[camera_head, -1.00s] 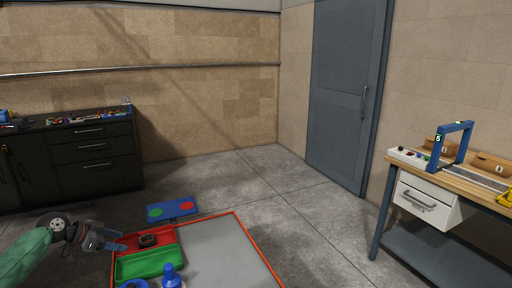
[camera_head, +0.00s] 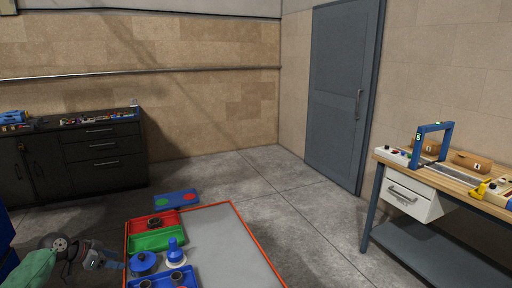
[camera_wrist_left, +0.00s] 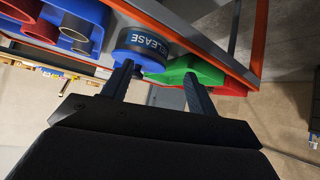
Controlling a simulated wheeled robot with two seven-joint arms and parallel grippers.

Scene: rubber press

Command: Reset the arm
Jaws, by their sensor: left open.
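My left gripper (camera_head: 112,262) is at the lower left of the head view, beside the left edge of the grey table with an orange rim (camera_head: 262,242). Its arm has a green sleeve. In the left wrist view the two dark fingers (camera_wrist_left: 158,88) are spread apart with nothing held between them. A blue round part marked "RELEASE" (camera_wrist_left: 143,42) shows just beyond the fingertips there. My right gripper is not in view.
A red tray (camera_head: 154,223), a green tray (camera_head: 160,240) and a blue tray (camera_head: 190,272) lie on the table. A blue-topped device (camera_head: 175,252) stands nearby. A workbench (camera_head: 440,176) is at right, a dark cabinet (camera_head: 100,162) at left.

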